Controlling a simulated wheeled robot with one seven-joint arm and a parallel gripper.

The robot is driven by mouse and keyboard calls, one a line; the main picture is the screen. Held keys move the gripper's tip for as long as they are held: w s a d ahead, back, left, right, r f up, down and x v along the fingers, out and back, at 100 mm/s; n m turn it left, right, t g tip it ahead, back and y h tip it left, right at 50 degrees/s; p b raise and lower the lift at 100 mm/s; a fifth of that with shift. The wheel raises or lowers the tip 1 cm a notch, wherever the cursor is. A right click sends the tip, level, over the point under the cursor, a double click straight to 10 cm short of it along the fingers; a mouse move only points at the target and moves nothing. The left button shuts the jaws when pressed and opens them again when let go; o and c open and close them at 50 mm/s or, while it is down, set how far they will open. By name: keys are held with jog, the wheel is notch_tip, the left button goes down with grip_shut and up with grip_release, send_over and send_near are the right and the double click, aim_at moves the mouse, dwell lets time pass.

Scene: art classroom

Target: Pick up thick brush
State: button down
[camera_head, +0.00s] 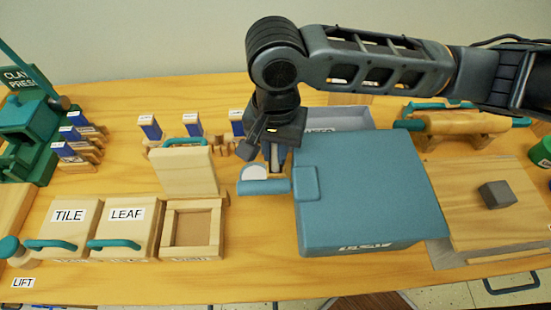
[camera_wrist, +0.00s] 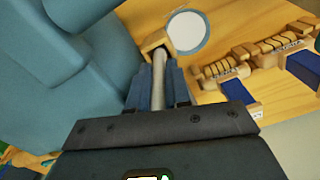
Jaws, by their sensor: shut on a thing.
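My gripper (camera_head: 276,160) points down at the left edge of a big blue-teal box, seen from above. In the wrist view its two fingers (camera_wrist: 159,85) are closed on a pale grey rod (camera_wrist: 158,72) with a wooden piece at its far end. I take this rod to be the thick brush; its bristles cannot be made out. Close by is a small teal holder (camera_head: 262,187) with a white round face, which also shows in the wrist view (camera_wrist: 187,32). I cannot tell whether the rod is clear of the table.
The blue-teal box (camera_head: 365,195) stands right beside the gripper. A grey tray (camera_head: 345,117) is behind it. Wooden boxes marked TILE (camera_head: 75,214) and LEAF (camera_head: 128,213) and an open wooden frame (camera_head: 193,204) are at left. Blue-topped stamps (camera_head: 193,125) stand at the back.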

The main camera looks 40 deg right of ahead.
notch_tip(320, 180, up, 10)
jog(key=shift+r, duration=0.1)
dwell(0.5)
jog(key=shift+p, duration=0.3)
dwell(1.4)
